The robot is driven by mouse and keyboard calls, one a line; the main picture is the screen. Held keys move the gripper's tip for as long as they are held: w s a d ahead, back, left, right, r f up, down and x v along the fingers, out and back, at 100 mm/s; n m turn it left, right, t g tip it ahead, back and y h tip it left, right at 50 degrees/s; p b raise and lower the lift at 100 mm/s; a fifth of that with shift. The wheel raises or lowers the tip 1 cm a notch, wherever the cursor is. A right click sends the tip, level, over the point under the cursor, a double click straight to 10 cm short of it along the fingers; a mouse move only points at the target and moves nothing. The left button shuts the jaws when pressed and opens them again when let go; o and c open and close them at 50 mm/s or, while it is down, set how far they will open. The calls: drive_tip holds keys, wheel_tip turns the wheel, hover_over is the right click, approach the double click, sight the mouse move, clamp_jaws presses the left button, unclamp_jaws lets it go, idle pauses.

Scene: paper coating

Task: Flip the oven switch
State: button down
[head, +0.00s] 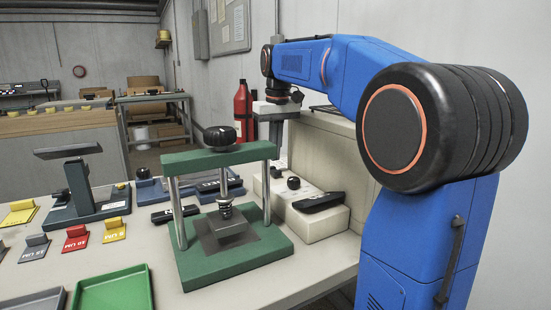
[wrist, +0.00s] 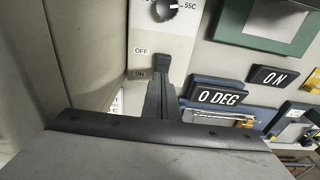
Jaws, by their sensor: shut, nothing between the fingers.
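The oven's pale control panel (wrist: 149,40) carries OFF and ON labels and a small black switch (wrist: 163,62) beside them. My gripper (wrist: 162,82) is shut and empty. Its fingertips are at the switch, near the ON label; I cannot tell whether they touch it. In the head view, the low off-white oven control box (head: 325,222) stands behind the green press, at the end of my blue arm.
A black dial (wrist: 165,8) marked 55C is on the same panel. A green press (head: 250,262) stands in front. A black "0 DEG" plate (wrist: 219,97) and an "ON" plate (wrist: 268,76) lie to the right in the wrist view. A red extinguisher (head: 242,112) is behind.

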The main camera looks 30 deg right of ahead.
sight(276, 170)
wheel_tip(276, 170, up, 11)
drive_tip(key=s, duration=0.1)
idle(0.3)
drive_tip(key=shift+s, duration=0.1)
